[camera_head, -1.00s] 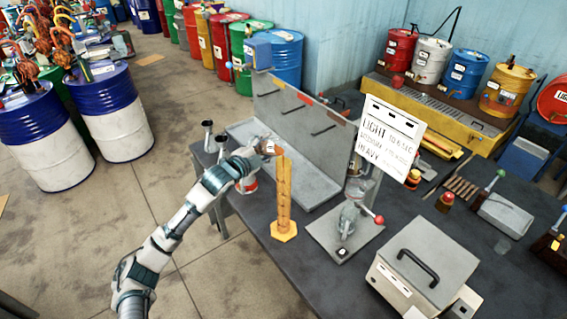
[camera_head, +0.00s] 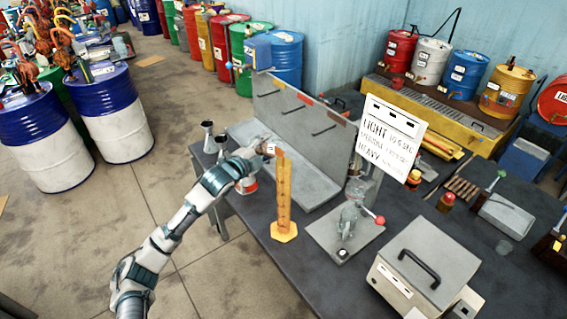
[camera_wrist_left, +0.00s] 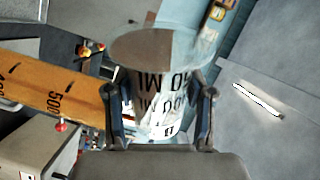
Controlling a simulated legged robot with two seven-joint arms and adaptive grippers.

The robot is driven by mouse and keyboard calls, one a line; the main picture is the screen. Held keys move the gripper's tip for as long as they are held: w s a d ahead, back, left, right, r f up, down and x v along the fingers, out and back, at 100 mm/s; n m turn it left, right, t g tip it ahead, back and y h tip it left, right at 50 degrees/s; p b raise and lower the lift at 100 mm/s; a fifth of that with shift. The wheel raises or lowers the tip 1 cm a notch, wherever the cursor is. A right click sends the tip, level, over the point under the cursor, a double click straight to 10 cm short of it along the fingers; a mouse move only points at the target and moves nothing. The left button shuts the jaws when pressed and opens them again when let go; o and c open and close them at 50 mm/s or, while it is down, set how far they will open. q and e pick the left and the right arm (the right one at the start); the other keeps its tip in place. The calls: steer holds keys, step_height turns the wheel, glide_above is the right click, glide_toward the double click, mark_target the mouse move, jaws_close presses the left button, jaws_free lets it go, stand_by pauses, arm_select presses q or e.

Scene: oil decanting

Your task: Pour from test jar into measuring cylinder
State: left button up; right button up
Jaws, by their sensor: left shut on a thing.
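The measuring cylinder (camera_head: 284,200) is tall, orange and upright on the dark bench, on a hexagonal foot. It also shows in the left wrist view (camera_wrist_left: 50,85), with dark scale marks. My left gripper (camera_head: 268,150) is beside its upper part, on the left. In the left wrist view my left gripper (camera_wrist_left: 160,112) is shut on the test jar (camera_wrist_left: 155,85), a clear jar with dark printed marks and a brownish round end. In the head view the jar is mostly hidden by the gripper. I cannot tell its exact tilt. My right gripper is out of view.
A grey panel (camera_head: 300,125) stands behind the gripper. A sign board (camera_head: 390,140), a clamp-like stand (camera_head: 346,225) and a grey box with a handle (camera_head: 425,265) are to the right. A red and white can (camera_head: 247,186) and metal funnels (camera_head: 208,135) are at the bench's left end.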

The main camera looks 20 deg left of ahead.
arm_select(q)
steer(key=shift+r+m+p, duration=0.25)
steer(key=shift+m+p, duration=0.05)
steer(key=shift+p, duration=0.1)
steer(key=shift+s+d+r+m+y+p, duration=0.1)
steer(key=shift+d+r+m+p, duration=0.2)
steer(key=shift+m+p, duration=0.55)
steer(key=shift+s+d+r+m+y+p, duration=0.1)
steer(key=shift+r+m+p, duration=0.4)
steer(key=shift+p, duration=0.7)
steer(key=shift+d+r+m+y+p, duration=0.15)
steer(key=shift+r+m+p, duration=0.15)
steer(key=shift+m+p, duration=0.55)
stand_by(1.9)
